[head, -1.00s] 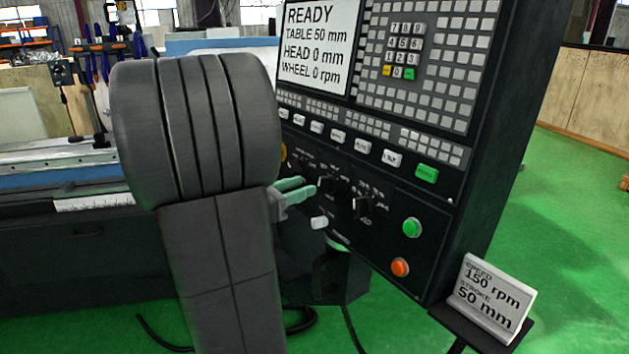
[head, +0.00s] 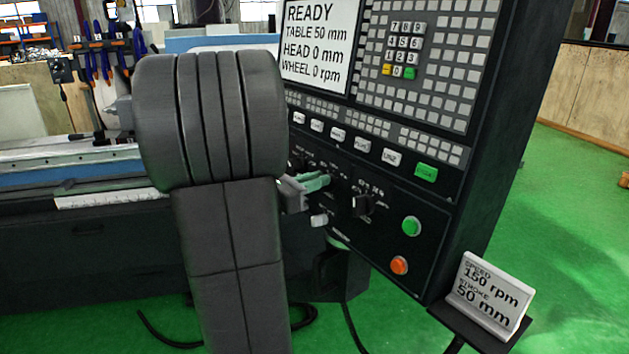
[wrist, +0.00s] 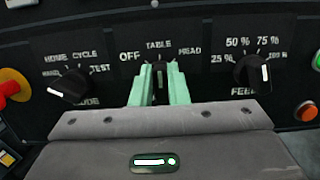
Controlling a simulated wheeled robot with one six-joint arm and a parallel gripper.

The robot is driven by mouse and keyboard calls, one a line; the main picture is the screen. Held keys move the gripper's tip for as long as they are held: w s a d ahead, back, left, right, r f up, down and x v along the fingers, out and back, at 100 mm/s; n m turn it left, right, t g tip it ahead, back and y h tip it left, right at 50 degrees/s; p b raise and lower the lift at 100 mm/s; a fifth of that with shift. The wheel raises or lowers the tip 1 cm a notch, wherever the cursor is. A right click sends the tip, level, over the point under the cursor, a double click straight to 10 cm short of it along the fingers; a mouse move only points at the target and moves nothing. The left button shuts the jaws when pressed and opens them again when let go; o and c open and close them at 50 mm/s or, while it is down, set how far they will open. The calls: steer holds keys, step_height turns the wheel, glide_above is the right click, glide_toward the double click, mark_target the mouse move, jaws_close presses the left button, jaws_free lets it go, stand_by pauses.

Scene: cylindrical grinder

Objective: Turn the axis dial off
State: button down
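The axis dial (wrist: 160,82) is in the middle of the wrist view, under the labels OFF, TABLE and HEAD. Its white pointer mark stands upright, at TABLE; OFF is to its left. My gripper (wrist: 160,72) has its two pale green fingers on either side of the dial's handle, with no clear gap beside it, so it looks shut on it. The fingers cover the dial's sides. In the head view my gripper (head: 326,177) is at the panel's lower left, and the axis dial is mostly hidden behind the fingers.
The MODE dial (wrist: 75,86) is left of my gripper and the FEED dial (wrist: 254,73) right of it. A red knob (wrist: 12,88) is at the far left. Green (head: 411,226) and orange (head: 399,265) buttons and a sign (head: 488,295) stand to the right.

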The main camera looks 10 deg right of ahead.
steer(key=shift+n, duration=0.3)
steer(key=shift+w+r+n+p, duration=0.1)
steer(key=shift+r+n+p, duration=0.05)
steer(key=shift+n+p, duration=0.9)
steer(key=shift+n+t+y+p, duration=0.3)
steer(key=shift+n+t+p, duration=0.2)
steer(key=shift+n+p, duration=0.7)
steer(key=shift+w+a+f+n+t+y+p, duration=0.1)
steer(key=shift+f+n+t+y+p, duration=0.1)
steer(key=shift+n+p, duration=0.7)
steer(key=shift+w+a+f+n+t+y+p, duration=0.15)
steer(key=shift+n+p, duration=0.35)
steer(key=shift+n, duration=0.65)
steer(key=c, duration=1.4)
jaws_free()
